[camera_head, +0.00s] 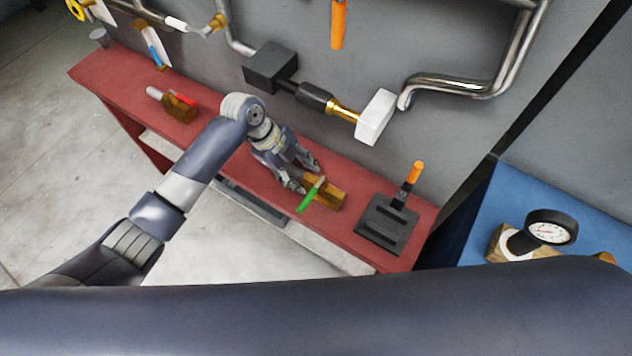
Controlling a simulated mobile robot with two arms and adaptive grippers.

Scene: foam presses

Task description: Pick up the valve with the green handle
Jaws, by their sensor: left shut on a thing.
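The valve with the green handle (309,196) is on the red bench, by a brown wooden block (329,192). Its green handle sticks out toward the bench's front edge. My left gripper (304,178) reaches in from the left and is shut on the valve. The fingers hide part of the valve's body. I cannot tell whether the valve is clear of the block. My right gripper is not in view.
Pipes (470,88) run along the wall behind. A gauge (550,228) stands on a blue surface (510,200).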

